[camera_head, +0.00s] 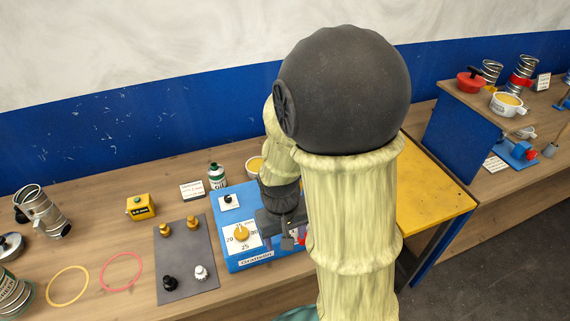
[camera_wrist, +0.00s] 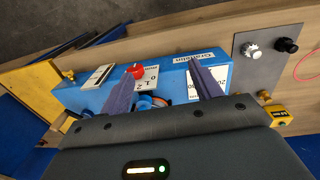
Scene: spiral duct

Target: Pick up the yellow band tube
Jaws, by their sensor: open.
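I cannot make out a tube with a clear yellow band in either view. A silver spiral tube with black parts (camera_head: 42,212) lies tilted at the left of the bench in the head view. Another spiral tube (camera_head: 10,295) is cut off at the lower left edge, and its band colour is unclear. A yellow ring (camera_head: 67,286) lies flat on the bench. My gripper (camera_head: 287,228) is over the blue device, partly hidden by my arm. In the wrist view my gripper (camera_wrist: 160,73) is open, with its fingers apart above the blue device (camera_wrist: 172,75).
A grey mat (camera_head: 187,270) with several small knobs, a red ring (camera_head: 120,272) and a yellow box (camera_head: 140,206) are on the bench. A yellow table (camera_head: 430,205) stands at the right. The shelf beyond holds a red-banded tube (camera_head: 522,73). My arm blocks the middle.

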